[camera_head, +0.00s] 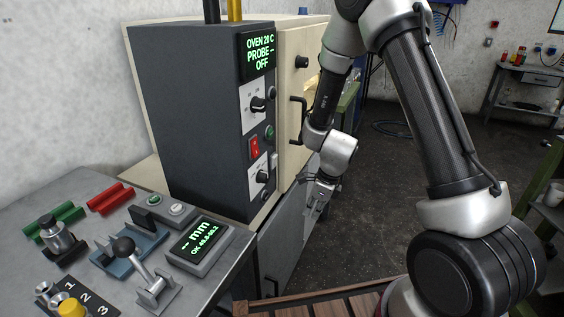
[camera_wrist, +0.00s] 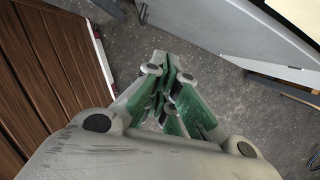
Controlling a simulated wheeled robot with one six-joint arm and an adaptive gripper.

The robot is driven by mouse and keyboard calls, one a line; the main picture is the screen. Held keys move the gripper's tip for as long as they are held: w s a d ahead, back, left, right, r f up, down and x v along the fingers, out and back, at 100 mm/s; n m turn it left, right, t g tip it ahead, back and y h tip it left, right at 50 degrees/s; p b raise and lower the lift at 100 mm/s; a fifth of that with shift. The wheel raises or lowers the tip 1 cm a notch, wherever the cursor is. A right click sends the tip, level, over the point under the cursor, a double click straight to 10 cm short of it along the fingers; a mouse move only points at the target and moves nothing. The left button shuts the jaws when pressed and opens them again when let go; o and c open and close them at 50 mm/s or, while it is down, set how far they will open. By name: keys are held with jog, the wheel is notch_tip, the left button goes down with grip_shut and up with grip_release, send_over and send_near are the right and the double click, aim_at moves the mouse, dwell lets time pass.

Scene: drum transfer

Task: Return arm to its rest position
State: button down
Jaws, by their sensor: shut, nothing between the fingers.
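My gripper (camera_head: 314,212) hangs at the end of my arm, pointing down in front of the grey cabinet below the oven. In the wrist view my gripper (camera_wrist: 172,72) is shut, its green-padded fingers together with nothing between them. The floor shows beneath it. My arm reaches up from the lower right, bends over at the top and comes down beside the oven front. The oven (camera_head: 212,110) is dark grey with a cream front side, and its display reads "OVEN 20 C PROBE -- OFF".
A grey bench (camera_head: 50,190) at left holds a gauge reading "-- mm" (camera_head: 199,245), a lever fixture (camera_head: 150,265), red rods (camera_head: 110,198) and green rods (camera_head: 55,222). The oven door handle (camera_head: 296,118) is close to my forearm. A wooden slatted surface (camera_head: 330,305) lies below. Open floor (camera_head: 375,165) stretches behind my arm.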

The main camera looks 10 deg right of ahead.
jog(key=s+d+r+n+g, duration=0.2)
jog(key=s+r+n+g, duration=0.2)
jog(key=s+r+n, duration=0.75)
jog(key=s+d+r+n+t, duration=0.2)
jog(key=s+d+r+n, duration=0.1)
jog(key=r, duration=0.4)
jog(key=s+d+r+n+t+h, duration=0.1)
jog(key=s+d+r+n, duration=0.3)
jog(key=r, duration=0.4)
jog(key=s+d+r+n+t+h, duration=0.1)
jog(key=s+d+r+n+t, duration=0.2)
jog(key=d+r+n+t, duration=0.1)
jog(key=shift+s+d+r+n, duration=0.5)
jog(key=shift+d+r, duration=0.75)
jog(key=shift+r, duration=0.65)
jog(key=shift+w, duration=0.1)
